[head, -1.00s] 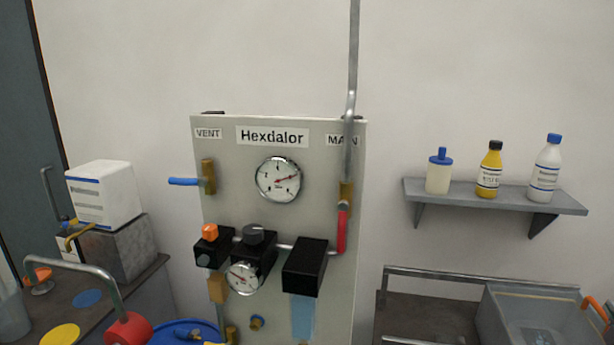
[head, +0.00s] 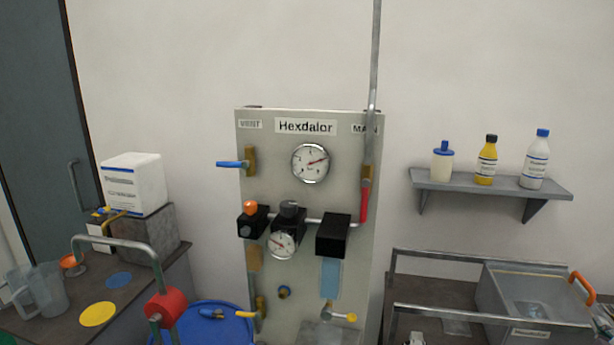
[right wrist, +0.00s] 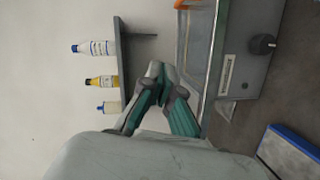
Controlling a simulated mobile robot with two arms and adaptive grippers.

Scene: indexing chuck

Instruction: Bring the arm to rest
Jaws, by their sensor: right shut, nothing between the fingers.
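My right gripper (right wrist: 158,78) shows in the right wrist view, its two grey and teal fingers closed together with nothing between them. In that view it points toward the wall, between the shelf with bottles and a grey basin, and I see no contact with either. I cannot make it out clearly in the head view. My left gripper is in neither view. The grey Hexdalor panel (head: 340,160) stands mid-picture in the head view, with a round gauge (head: 310,162), a blue vent lever (head: 231,164) and a red main lever (head: 364,205) hanging down.
A wall shelf (head: 480,185) holds three bottles at the right. A railed bench with a grey basin (head: 500,305) stands below it. A bent pipe with a red cylinder (head: 166,307) stands in front.

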